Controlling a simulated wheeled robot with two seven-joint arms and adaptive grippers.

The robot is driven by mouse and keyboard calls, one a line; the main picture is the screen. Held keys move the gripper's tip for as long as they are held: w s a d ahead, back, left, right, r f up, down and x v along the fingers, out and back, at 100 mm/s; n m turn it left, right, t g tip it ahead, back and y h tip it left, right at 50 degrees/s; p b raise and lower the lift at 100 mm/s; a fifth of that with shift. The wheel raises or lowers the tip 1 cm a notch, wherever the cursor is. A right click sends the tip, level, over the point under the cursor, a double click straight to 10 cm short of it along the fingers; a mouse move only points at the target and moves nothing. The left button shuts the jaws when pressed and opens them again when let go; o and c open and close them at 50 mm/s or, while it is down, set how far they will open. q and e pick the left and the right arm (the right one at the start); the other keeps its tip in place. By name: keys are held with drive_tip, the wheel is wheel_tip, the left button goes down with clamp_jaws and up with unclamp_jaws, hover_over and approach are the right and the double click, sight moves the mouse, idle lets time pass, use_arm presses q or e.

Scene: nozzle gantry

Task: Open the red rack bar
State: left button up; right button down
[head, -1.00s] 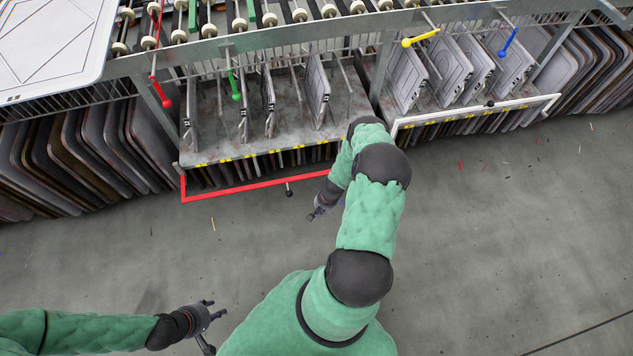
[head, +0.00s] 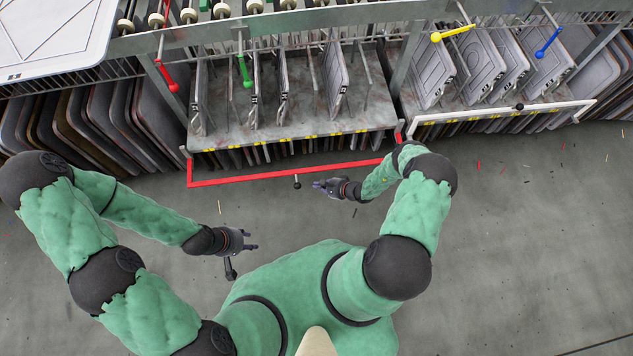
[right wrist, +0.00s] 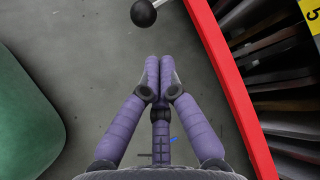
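The red rack bar (head: 240,178) runs across the front of the left rack bay in the head view, below the shelf edge. A short lever with a black ball knob (head: 297,183) sticks out from it. My right gripper (head: 317,185) is just right of the knob, apart from it, with its fingers together and empty. In the right wrist view the fingertips (right wrist: 158,62) touch each other, the black knob (right wrist: 143,12) lies beyond them and the red bar (right wrist: 232,90) passes on the right. My left gripper (head: 254,240) hangs over the floor, its fingertips apart and empty.
A white bar (head: 500,116) with its own black knob fronts the right bay. Grey plates (head: 336,80) stand on the shelf. Green (head: 244,72), red (head: 168,78), yellow (head: 452,33) and blue (head: 548,43) handles hang above.

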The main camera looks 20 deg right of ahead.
use_arm(q)
wheel_tip(320, 180, down, 4)
drive_tip(key=b, duration=0.4)
drive_tip(key=shift+f, duration=0.25)
use_arm(e)
drive_tip(key=x, duration=0.9)
drive_tip(key=shift+f, duration=0.1)
